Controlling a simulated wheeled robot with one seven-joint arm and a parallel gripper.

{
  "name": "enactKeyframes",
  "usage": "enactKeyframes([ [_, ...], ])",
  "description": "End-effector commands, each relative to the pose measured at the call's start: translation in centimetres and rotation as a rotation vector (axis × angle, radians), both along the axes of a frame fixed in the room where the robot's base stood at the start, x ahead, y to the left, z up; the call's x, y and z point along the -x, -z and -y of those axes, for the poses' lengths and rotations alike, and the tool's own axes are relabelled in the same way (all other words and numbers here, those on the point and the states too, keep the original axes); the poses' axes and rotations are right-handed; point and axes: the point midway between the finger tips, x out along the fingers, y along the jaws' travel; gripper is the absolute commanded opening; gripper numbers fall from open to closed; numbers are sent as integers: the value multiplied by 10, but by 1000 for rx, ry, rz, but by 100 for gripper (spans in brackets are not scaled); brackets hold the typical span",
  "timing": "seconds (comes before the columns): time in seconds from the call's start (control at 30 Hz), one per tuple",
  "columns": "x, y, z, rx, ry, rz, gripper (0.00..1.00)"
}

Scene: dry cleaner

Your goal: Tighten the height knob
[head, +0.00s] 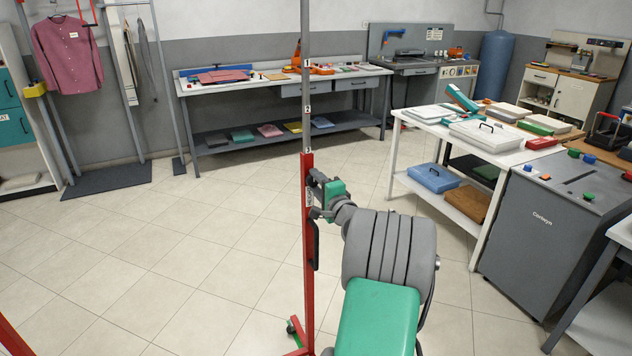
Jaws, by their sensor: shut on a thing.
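A stand with a red lower post (308,262) and a grey upper pole (306,85) rises upright in the middle of the head view. The pole carries small marks. My gripper (314,196) is at the right side of the red post, near its top. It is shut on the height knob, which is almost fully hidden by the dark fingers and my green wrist. I cannot tell from this view how far the knob is turned. A black handle is on the post below my gripper.
A white table (420,121) with trays and cases stands right, beside a grey cabinet (545,235). A long workbench (225,88) runs along the back wall. A burgundy shirt (70,55) hangs at the back left.

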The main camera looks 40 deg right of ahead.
Motion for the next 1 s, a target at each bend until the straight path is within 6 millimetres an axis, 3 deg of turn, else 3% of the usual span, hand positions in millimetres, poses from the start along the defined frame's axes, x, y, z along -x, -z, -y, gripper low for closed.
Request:
enactKeyframes([
  [0.5,0,0,0,-22,0,6,0],
  [0.53,0,0,0,-22,0,6,39],
  [0.77,0,0,0,-21,0,6,57],
  [1.0,1,0,0,-21,1,6,57],
])
